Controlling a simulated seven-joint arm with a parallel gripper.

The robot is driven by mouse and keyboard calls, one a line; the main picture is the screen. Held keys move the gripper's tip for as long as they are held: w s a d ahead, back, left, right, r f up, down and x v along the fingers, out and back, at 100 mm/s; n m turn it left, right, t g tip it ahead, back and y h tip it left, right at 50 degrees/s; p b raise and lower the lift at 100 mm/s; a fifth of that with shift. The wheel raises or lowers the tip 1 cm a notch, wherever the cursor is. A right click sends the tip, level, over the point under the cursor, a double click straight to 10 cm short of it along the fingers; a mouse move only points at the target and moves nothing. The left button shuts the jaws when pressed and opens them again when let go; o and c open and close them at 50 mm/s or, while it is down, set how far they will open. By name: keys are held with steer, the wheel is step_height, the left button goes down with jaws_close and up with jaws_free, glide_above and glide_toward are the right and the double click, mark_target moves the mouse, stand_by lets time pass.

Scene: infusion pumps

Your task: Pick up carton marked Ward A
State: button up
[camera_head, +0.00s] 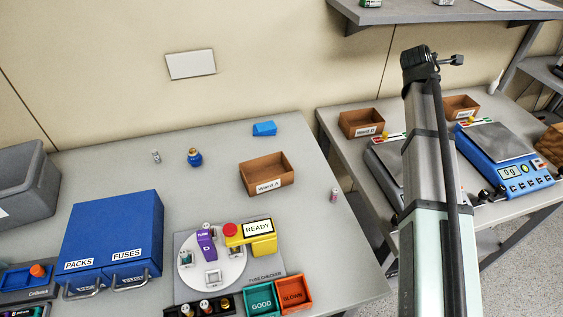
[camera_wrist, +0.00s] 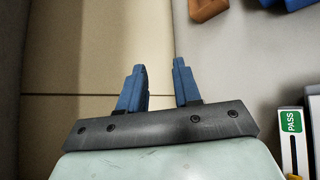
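The carton marked Ward A (camera_head: 267,173) is an open brown box. It stands upright on the left grey table, right of the blue bottle, with its label facing me. My gripper (camera_wrist: 158,72) shows in the wrist view with its two blue fingers apart and nothing between them. A corner of a brown object (camera_wrist: 207,9) shows at the top of that view; I cannot tell which carton it is. In the head view my arm rises at the right, over the right table, and its fingers cannot be made out.
The right table holds a carton marked Ward D (camera_head: 361,123), another brown carton (camera_head: 461,107) and a blue scale (camera_head: 505,152). Near Ward A are a blue block (camera_head: 264,129), a blue bottle (camera_head: 195,158), a small vial (camera_head: 334,195) and the fuse checker (camera_head: 213,264).

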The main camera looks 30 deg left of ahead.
steer(key=s+a+f+g+y, duration=0.1)
steer(key=s+a+f+g, duration=0.1)
steer(key=s+a, duration=0.3)
steer(key=s+a+f+g+y, duration=0.1)
steer(key=s+a+f, duration=0.15)
steer(key=a, duration=0.55)
steer(key=n+g, duration=0.5)
steer(key=g, duration=0.4)
glide_above(262, 169)
steer(key=f, duration=1.1)
steer(key=shift+a, duration=0.4)
steer(key=shift+d+f, duration=0.2)
steer(key=shift+f, duration=1.15)
steer(key=shift+d+f, duration=0.15)
steer(key=shift+f, duration=1.15)
steer(key=shift+c, duration=0.2)
jaws_close()
